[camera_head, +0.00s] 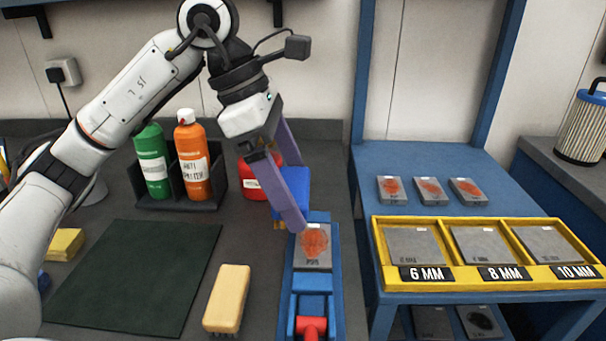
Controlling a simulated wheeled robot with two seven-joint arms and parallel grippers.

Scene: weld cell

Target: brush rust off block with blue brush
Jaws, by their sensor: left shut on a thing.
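My left gripper (283,201) points down over the bench, its purple fingers shut on a blue brush (296,186). The brush is partly hidden behind the fingers, and its yellowish bristles show low at its left. The block (314,258) is a grey metal plate with an orange-red rust patch (314,241) on its upper part. It sits in a blue vise (314,285) with a red handle part at the near end. The brush is just behind the block's far end; I cannot tell whether it touches the vise. My right gripper is not in view.
A tan-topped brush or block (227,298) lies left of the vise, beside a dark mat (135,275). Green (152,162) and orange (193,160) bottles stand behind in a holder, near a red container (260,177). A yellow tray (480,286) with plates and three rusty plates are on the right blue table.

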